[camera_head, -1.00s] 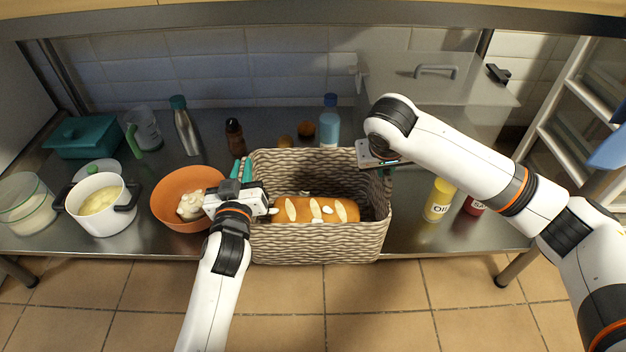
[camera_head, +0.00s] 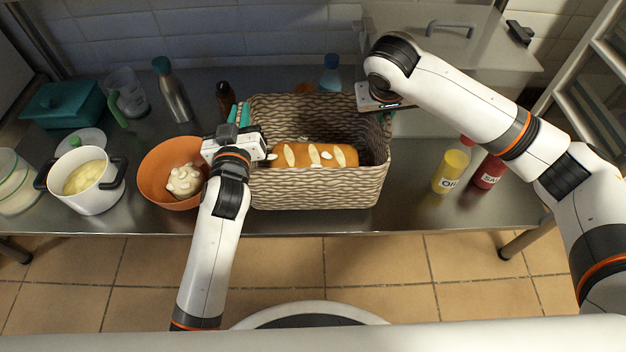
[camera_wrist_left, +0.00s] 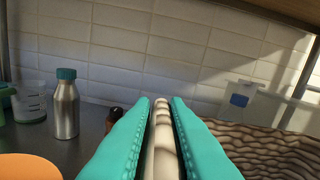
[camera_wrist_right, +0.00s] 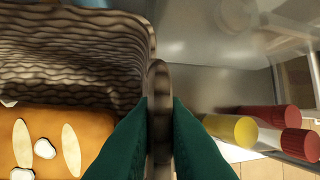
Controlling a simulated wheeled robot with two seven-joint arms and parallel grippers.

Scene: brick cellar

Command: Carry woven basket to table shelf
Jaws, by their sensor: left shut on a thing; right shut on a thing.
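The woven basket (camera_head: 310,190) is at the middle of the steel table shelf (camera_head: 420,215), with a loaf of bread (camera_head: 345,156) inside. My left gripper (camera_head: 240,118) is shut on the basket's left wall; in the left wrist view its teal fingers (camera_wrist_left: 160,115) pinch the rim. My right gripper (camera_head: 384,112) is shut on the basket's right wall; in the right wrist view its fingers (camera_wrist_right: 160,115) clasp the rim, with the bread (camera_wrist_right: 60,140) to the left. The basket looks upright. Whether its underside touches the shelf cannot be told.
An orange bowl (camera_head: 150,175) and a white pot (camera_head: 98,200) stand left of the basket. A steel bottle (camera_head: 174,95) and blue-capped bottle (camera_head: 330,75) are behind. A yellow bottle (camera_head: 449,172) and red bottle (camera_head: 488,172) stand right. Bare steel lies between basket and yellow bottle.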

